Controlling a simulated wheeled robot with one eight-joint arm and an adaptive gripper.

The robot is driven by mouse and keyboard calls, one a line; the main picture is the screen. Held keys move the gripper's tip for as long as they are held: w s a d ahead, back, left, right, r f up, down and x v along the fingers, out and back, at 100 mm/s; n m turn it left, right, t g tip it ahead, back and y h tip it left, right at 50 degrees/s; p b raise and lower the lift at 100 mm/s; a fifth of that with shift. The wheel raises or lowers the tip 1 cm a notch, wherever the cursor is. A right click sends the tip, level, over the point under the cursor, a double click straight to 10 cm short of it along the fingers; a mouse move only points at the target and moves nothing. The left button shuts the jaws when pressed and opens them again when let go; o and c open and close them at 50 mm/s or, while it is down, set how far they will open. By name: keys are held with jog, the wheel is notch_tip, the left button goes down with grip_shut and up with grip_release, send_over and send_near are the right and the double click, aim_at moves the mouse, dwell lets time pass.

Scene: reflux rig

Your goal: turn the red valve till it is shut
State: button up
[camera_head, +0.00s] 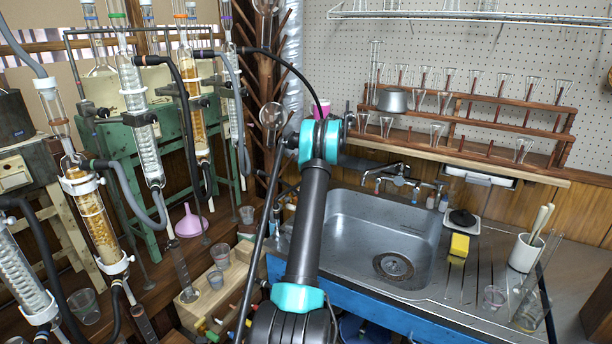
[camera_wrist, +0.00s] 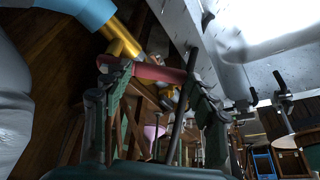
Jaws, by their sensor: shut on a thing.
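The red valve (camera_wrist: 150,72) shows in the wrist view as a red bar-like handle joined to a yellow metal body, with a light blue pipe (camera_wrist: 82,10) running off at the upper left. My gripper (camera_wrist: 154,76) has one finger at each end of the red handle and is shut on it. The handle lies nearly level across the picture between the fingers. In the head view my arm rises in front of the sink; I cannot make out the gripper or the valve there.
The steel sink (camera_head: 372,232) with a tap (camera_head: 398,180) lies right of my arm. A yellow sponge (camera_head: 459,248) and a white cup (camera_head: 525,252) stand on its drainboard. Glass columns and black hoses crowd the left. A pink funnel (camera_head: 191,222) stands among them.

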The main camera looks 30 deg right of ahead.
jog(key=shift+w+a, duration=0.1)
jog(key=o, duration=1.7)
